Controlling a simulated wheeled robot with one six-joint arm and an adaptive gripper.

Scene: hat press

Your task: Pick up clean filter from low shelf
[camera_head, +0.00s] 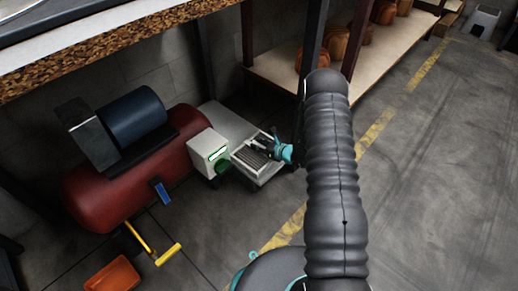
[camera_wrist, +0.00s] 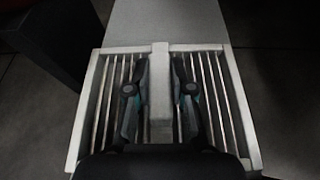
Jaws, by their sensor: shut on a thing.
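The clean filter (camera_head: 251,158) is a light frame with pleats or slats, lying flat near the floor in the head view. In the wrist view the filter (camera_wrist: 95,120) fills the middle, with a raised pale bar (camera_wrist: 160,75) along its centre. My gripper (camera_head: 262,147) is over the filter in the head view. In the wrist view my gripper (camera_wrist: 160,88) has a finger on each side of the bar, shut on it. The far part of the bar shows beyond the fingertips. The near edge of the filter is hidden by my gripper.
A pale low shelf (camera_head: 228,122) extends behind the filter. A white box with a green part (camera_head: 208,150) stands close on its left. A red tank (camera_head: 120,180) with a dark motor lies further left. A yellow tool (camera_head: 165,254) and orange tray (camera_head: 112,276) are on the floor. Floor on the right is clear.

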